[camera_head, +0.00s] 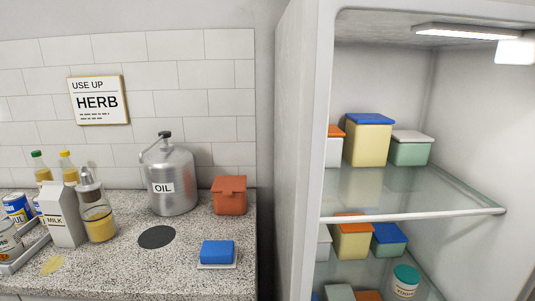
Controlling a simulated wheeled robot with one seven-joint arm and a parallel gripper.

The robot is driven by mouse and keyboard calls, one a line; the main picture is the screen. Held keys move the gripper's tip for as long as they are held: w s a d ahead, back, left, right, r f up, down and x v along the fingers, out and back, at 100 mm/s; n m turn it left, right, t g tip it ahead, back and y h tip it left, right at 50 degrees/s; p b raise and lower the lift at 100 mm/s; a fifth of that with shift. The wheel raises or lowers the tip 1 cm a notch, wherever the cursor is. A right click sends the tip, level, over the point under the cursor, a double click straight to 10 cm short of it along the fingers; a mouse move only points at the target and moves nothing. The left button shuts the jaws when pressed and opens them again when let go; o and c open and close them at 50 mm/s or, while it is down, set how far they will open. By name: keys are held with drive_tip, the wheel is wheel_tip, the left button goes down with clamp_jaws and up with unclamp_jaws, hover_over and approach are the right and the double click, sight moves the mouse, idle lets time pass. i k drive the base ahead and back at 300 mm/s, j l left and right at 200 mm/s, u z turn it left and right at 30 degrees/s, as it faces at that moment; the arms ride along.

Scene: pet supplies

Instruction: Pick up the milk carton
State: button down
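The milk carton (63,217) stands upright on the speckled counter (190,278) at the left. It is white and grey with a slanted top and the word MILK on its side. A glass bottle with yellow contents (98,222) and a grey top stands close at its right. A tray with cans lies close at its left. My gripper is not in view.
A metal oil can (171,181), an orange lidded box (229,195) and a blue block on a small dish (217,252) stand further right. A dark round disc (157,237) lies between. Cans (17,207) crowd the left. An open fridge (345,190) with containers is at right.

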sight(59, 203)
drive_tip(key=u, duration=1.25)
drive_tip(key=i+j+z, duration=0.1)
drive_tip(key=z, duration=0.2)
drive_tip(key=j+z, duration=0.15)
drive_tip(key=z, duration=0.15)
drive_tip(key=i+j+z, duration=0.15)
drive_tip(key=j, duration=0.25)
drive_tip(key=i+j+z, duration=0.1)
drive_tip(key=j, duration=0.3)
drive_tip(key=i+j+z, duration=0.15)
drive_tip(key=j, duration=0.3)
drive_tip(key=i+j+z, duration=0.15)
drive_tip(key=j, duration=0.3)
drive_tip(key=k, duration=0.05)
